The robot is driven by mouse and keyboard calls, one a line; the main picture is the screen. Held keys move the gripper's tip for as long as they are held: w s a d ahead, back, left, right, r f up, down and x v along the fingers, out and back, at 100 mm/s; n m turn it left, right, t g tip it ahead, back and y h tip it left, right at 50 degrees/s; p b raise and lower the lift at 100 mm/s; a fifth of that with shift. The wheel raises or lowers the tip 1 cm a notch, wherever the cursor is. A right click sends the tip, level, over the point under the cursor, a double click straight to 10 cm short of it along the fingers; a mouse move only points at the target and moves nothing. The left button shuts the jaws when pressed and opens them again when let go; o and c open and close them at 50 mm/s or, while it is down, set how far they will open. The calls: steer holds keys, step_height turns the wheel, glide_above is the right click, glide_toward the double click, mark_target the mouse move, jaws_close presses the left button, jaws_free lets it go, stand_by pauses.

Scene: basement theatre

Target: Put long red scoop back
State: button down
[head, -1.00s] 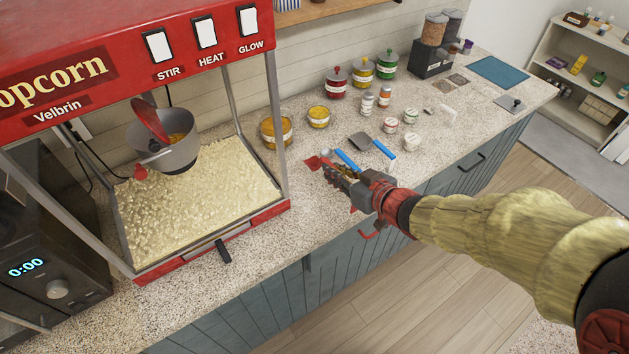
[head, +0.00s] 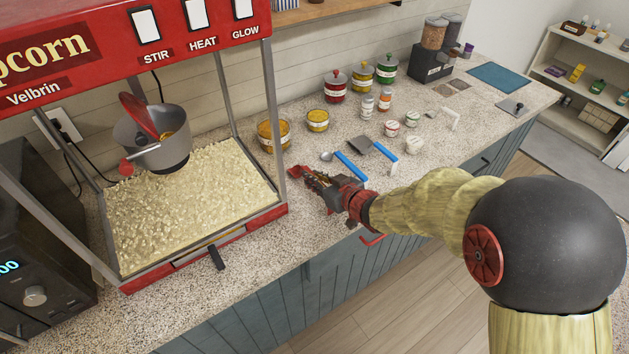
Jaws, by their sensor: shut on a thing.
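My gripper (head: 314,182) is at the counter's front part, just right of the popcorn machine's front corner post. It is shut on a red piece (head: 297,172), which sticks out past the fingertips toward the machine. I take this for the long red scoop; most of it is hidden by the fingers, so its length and shape cannot be told. Whether it touches the counter is unclear. A spoon with a blue handle (head: 351,167) and a dark spatula with a blue handle (head: 386,151) lie on the counter beyond my gripper.
The popcorn machine (head: 240,212) with its kettle (head: 160,152) stands left. Yellow-filled jars (head: 317,121), lidded canisters (head: 335,88) and small containers (head: 391,128) stand behind. A red handle-like piece (head: 371,240) shows at the cabinet front. The counter (head: 285,240) is bare along its front edge.

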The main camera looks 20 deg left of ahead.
steer(key=shift+f, duration=0.1)
steer(key=c, duration=1.8)
jaws_free()
steer(key=shift+c, duration=0.2)
steer(key=shift+o, duration=0.4)
steer(key=shift+d+r, duration=0.1)
steer(key=shift+r, duration=0.1)
steer(key=p+v, duration=0.4)
steer(key=v, duration=0.8)
